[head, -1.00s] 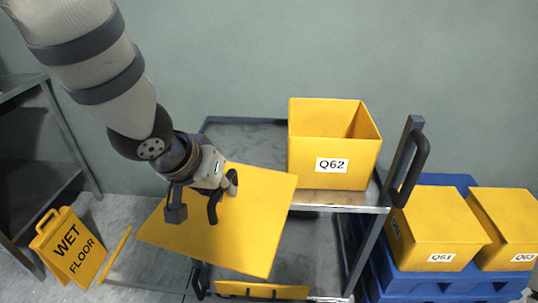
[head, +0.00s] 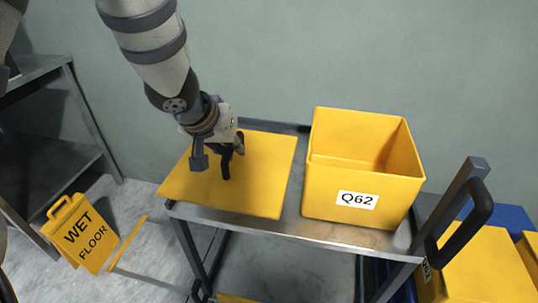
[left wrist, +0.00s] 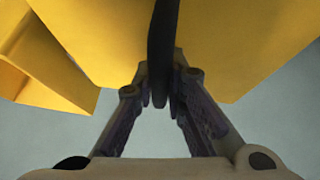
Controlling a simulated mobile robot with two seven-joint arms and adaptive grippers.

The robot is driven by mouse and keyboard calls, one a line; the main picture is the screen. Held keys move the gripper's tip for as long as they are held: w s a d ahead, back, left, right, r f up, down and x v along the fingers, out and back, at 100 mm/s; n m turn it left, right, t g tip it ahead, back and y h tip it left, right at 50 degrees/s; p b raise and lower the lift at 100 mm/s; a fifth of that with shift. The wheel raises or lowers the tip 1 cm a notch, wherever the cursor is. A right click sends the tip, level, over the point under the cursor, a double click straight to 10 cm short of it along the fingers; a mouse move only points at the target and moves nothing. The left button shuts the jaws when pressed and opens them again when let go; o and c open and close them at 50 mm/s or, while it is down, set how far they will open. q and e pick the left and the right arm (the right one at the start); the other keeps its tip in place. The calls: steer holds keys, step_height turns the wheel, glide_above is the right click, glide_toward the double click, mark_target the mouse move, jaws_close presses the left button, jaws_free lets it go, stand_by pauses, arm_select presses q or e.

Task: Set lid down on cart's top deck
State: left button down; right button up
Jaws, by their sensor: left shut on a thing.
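The lid (head: 262,178) is a flat yellow square panel. In the head view it lies about level over the left part of the cart's top deck (head: 285,226), its left corner reaching past the deck's edge. I cannot tell whether it touches the deck. My left gripper (head: 232,162) is above the lid's middle, shut on its dark handle. The left wrist view shows the fingers (left wrist: 160,100) closed around this dark handle, with the lid's yellow surface (left wrist: 235,45) beyond. My right gripper is not in view.
An open yellow box marked Q62 (head: 322,190) stands on the deck's right part, close beside the lid. The cart's upright handle (head: 460,215) is at the right. A wet floor sign (head: 85,238) and a grey shelf (head: 55,150) are at the left. Yellow boxes (head: 490,265) stand at the lower right.

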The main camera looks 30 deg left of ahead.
arm_select(q)
steer(key=w+a+f, duration=0.1)
steer(key=w+f, duration=0.1)
steer(key=w+a+f+b, duration=0.1)
steer(key=w+f, duration=0.1)
steer(key=f, duration=0.1)
steer(key=w+a+f+b, duration=0.1)
steer(key=w+f, duration=0.2)
steer(key=shift+w, duration=0.1)
steer(key=f+b, duration=0.1)
steer(key=f, duration=0.2)
steer(key=shift+w+f, duration=0.1)
steer(key=shift+w, duration=0.1)
steer(key=shift+r, duration=0.2)
steer(key=c, duration=1.6)
jaws_free()
steer(key=shift+f, duration=0.15)
steer(key=shift+c, duration=0.2)
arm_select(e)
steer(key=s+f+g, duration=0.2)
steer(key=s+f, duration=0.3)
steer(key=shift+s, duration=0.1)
